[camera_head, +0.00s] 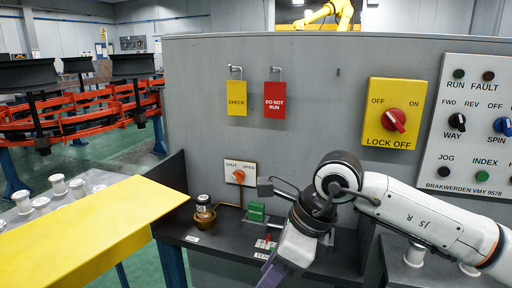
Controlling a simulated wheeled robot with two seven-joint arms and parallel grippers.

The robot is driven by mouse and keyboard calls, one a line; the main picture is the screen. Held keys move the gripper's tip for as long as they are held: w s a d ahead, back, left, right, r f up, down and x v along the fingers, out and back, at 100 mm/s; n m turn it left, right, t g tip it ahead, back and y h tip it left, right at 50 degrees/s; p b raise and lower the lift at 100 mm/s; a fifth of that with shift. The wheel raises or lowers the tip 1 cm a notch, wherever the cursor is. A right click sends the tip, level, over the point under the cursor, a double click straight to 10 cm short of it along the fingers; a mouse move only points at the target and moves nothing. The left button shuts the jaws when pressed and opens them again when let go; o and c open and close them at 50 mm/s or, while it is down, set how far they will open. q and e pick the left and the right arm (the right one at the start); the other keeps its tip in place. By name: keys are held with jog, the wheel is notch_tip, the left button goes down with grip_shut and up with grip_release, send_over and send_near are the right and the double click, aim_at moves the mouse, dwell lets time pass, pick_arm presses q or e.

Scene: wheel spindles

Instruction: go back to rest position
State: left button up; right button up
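My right arm (420,210) comes in from the right edge and bends at a dark joint in front of the dark shelf. From there its white wrist part (292,248) points down and left, toward the bottom edge. A purple-grey part (272,274) shows at its lower end, but I cannot make out the fingers or whether they hold anything. My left arm and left gripper are not in view.
A grey panel carries a yellow CHECK tag (236,98), a red DO NOT RUN tag (275,100), a LOCK OFF switch (393,118) and a control board (470,130). Below are an orange valve handle (239,176) and a green block (256,211). A yellow surface (80,235) fills the lower left.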

jog(key=s+a+r+m+g+y, duration=0.2)
jog(key=s+a+m+y, duration=0.1)
jog(key=s+a+y, duration=0.3)
jog(key=s+a+r+m+g+y, duration=0.2)
jog(key=s+a+r+m+y, duration=0.15)
jog(key=a+y, duration=0.45)
jog(key=w+d+m+t+y, duration=0.2)
jog(key=w+d+m+t, duration=0.3)
jog(key=m+t, duration=0.75)
jog(key=w+d+f+m+t+h, duration=0.25)
jog(key=d+f+m+h, duration=0.25)
jog(key=f+m, duration=0.3)
jog(key=w+d+f+m+t+h, duration=0.2)
jog(key=d+f+m+t+h, duration=0.3)
jog(key=m, duration=0.5)
jog(key=s+d+f+m+g+h, duration=0.4)
jog(key=s+f, duration=0.5)
jog(key=f, duration=0.4)
jog(key=s+d+f+m+g+h, duration=0.4)
jog(key=s+d+f+m, duration=0.3)
jog(key=f, duration=0.6)
jog(key=shift+s+d+g, duration=0.3)
jog(key=shift+s+d, duration=0.45)
jog(key=shift+s, duration=0.45)
